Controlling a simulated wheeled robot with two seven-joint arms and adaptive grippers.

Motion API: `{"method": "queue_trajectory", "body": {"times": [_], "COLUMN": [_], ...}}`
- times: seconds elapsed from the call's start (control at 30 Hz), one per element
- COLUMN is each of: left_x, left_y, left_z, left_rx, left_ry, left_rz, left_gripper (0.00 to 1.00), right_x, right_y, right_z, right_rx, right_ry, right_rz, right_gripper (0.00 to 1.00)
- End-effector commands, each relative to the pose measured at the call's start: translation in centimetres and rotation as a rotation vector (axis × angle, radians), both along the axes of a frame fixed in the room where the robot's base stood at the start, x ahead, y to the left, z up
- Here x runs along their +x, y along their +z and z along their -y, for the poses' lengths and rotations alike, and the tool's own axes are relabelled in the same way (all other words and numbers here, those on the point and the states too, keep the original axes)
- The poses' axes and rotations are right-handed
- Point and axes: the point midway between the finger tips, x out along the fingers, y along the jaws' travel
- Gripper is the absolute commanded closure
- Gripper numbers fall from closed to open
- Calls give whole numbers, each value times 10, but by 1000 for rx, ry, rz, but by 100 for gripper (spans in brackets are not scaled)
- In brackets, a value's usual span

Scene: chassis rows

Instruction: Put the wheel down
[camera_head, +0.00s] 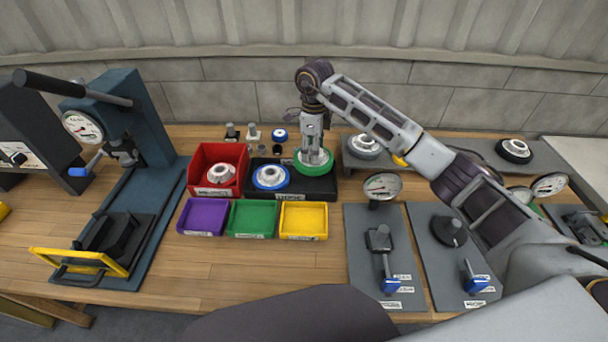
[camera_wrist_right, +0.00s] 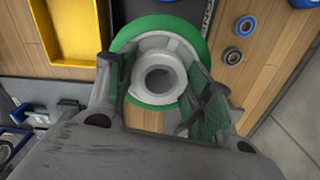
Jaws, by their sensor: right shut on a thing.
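My right gripper (camera_head: 314,150) is shut on a wheel with a green rim (camera_head: 313,168) and a pale hub. The wheel is at the right end of the black tray (camera_head: 302,189); I cannot tell whether it touches the tray. In the right wrist view the fingers (camera_wrist_right: 160,76) are on either side of the hub of the green wheel (camera_wrist_right: 158,46). A wheel with a blue rim (camera_head: 270,177) lies in the tray to the left. My left gripper is not in view.
A red bin (camera_head: 201,159) holding a pale wheel stands left of the tray. Purple (camera_head: 202,217), green (camera_head: 252,219) and yellow (camera_head: 303,221) bins stand in front. A blue press (camera_head: 147,125) is at the left, gauge fixtures (camera_head: 383,250) at the right. The front-middle bench is bare.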

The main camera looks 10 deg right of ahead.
Motion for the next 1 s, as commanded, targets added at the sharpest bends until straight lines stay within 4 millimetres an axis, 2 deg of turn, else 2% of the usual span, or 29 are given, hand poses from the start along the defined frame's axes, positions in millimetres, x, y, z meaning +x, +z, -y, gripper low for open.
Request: {"method": "queue_trajectory", "body": {"times": [0.2, 0.37, 0.83, 1.0], "left_x": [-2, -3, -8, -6], "left_y": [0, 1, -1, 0], "left_z": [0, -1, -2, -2], "left_rx": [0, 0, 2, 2], "left_ry": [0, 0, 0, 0], "left_rz": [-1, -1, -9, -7], "left_gripper": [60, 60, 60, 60], "right_x": [-1, -1, 0, -1], "right_y": [-29, -46, -53, -66], "right_z": [-1, 0, 0, 0], "right_rx": [2, 1, 1, 0], "right_ry": [1, 0, 1, 1], "right_rz": [-4, -2, 0, -3], "right_gripper": [85, 85, 85, 85]}}
